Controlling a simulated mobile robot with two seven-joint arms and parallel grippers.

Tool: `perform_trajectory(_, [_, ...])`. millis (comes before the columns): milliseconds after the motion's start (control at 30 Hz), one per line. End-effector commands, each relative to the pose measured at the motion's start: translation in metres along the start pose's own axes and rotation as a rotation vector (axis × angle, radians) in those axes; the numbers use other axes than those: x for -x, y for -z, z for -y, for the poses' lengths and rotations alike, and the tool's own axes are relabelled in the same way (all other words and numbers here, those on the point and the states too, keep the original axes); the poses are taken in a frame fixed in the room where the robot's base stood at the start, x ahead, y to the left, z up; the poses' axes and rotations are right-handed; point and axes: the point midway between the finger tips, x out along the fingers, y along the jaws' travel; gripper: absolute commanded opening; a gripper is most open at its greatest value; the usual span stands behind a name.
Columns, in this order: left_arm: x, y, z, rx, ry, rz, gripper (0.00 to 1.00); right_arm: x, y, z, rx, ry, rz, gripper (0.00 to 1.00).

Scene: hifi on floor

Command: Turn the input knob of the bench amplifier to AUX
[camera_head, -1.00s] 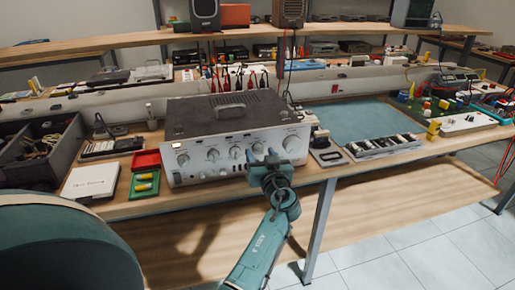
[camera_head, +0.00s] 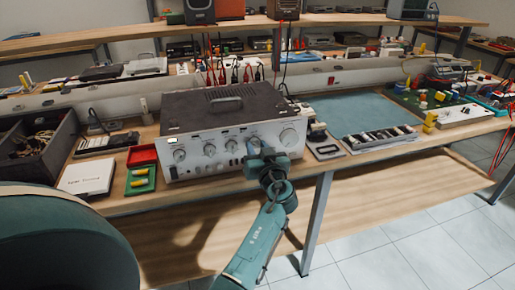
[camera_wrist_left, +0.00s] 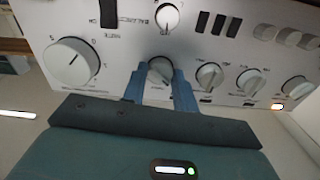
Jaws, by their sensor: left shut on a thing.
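The bench amplifier (camera_head: 225,126) stands on the workbench, its silver front with a row of knobs facing me. My left gripper (camera_head: 258,148) is at the right part of that front, left of the large knob (camera_head: 289,136). In the left wrist view, which shows the panel upside down, the blue fingers of my left gripper (camera_wrist_left: 159,88) sit on either side of a small silver knob (camera_wrist_left: 160,70) and are shut on it. Its lettering is too small to read, so I cannot tell its setting. My right gripper is not in view.
Left of the amplifier are a red tray (camera_head: 142,155), a green tray (camera_head: 140,180) with yellow pieces and a white box (camera_head: 87,177). A blue mat (camera_head: 365,113) lies to the right. In the left wrist view, other knobs (camera_wrist_left: 209,76) are close beside the fingers.

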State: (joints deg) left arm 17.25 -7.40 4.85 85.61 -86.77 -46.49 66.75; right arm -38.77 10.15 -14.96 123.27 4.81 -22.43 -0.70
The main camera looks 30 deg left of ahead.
Motion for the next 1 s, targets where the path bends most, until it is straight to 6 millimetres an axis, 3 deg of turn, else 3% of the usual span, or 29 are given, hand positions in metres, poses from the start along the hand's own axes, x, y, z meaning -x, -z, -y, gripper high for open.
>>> perform_trajectory(467, [-0.0003, 0.0000, 0.0000, -0.073, 0.000, -0.003, 0.06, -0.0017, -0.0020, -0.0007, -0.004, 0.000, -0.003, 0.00])
perform_trajectory(1000, [-0.0005, 0.0011, 0.0000, -0.526, 0.000, -0.004, 0.06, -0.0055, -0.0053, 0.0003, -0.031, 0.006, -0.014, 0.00])
